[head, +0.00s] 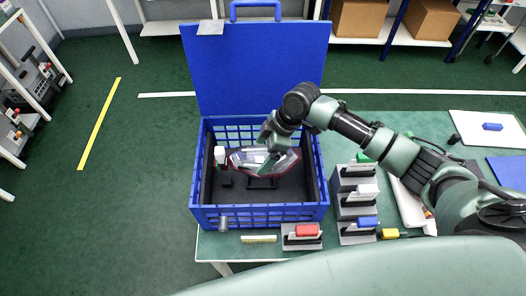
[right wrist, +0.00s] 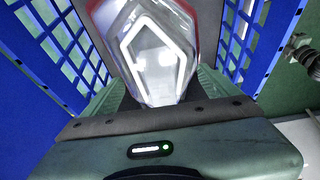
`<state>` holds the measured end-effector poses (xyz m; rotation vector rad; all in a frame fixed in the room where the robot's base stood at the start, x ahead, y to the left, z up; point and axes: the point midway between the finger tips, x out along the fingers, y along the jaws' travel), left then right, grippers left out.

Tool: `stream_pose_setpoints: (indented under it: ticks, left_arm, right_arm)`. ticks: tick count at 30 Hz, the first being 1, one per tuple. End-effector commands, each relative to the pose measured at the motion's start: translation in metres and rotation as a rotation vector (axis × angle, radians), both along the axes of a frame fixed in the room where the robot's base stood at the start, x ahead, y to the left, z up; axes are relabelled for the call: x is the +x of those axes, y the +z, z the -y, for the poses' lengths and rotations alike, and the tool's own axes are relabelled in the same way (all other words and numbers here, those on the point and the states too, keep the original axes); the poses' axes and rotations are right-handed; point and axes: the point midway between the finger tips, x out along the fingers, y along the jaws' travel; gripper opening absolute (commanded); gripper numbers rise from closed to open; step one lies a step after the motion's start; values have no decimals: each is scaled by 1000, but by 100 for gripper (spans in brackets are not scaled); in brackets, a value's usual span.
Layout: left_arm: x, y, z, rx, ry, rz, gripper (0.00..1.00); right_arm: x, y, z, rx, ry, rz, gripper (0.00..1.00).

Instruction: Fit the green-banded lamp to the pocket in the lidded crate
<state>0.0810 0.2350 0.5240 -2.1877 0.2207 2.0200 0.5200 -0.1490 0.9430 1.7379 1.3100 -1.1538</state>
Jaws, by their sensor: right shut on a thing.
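The blue lidded crate (head: 262,214) stands on the bench with its lid (head: 252,70) raised at the back. My right gripper (head: 271,150) reaches down inside the crate and is shut on a lamp (head: 248,158) with a clear and whitish lens and dark red edges. In the right wrist view the lamp (right wrist: 152,45) lies between the fingers, its pale lens outline facing the camera. I cannot make out a green band on it. A black holder (head: 262,184) shows below the lamp; whether the lamp touches it is unclear. My left gripper is not in view.
A white and green item (head: 219,156) stands inside the crate at left, beside a small black block (head: 226,182). Grey stands with green, white, blue (head: 367,221) and red (head: 306,230) pieces stand right and in front of the crate. The crate walls surround my gripper.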

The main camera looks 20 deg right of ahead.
Motion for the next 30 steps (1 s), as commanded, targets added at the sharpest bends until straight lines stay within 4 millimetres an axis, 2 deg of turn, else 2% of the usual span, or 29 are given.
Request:
stream_pose_setpoints:
  ticks: [1,4,20,30]
  left_arm:
    - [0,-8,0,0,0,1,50]
    - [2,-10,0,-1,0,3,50]
    - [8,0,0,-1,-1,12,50]
    - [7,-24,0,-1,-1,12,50]
  right_arm:
    - [1,-11,0,2,0,1,32]
    - [1,-16,0,2,1,3,32]
    - [-1,-12,3,5,1,11,32]
    - [-1,-47,2,6,1,12,32]
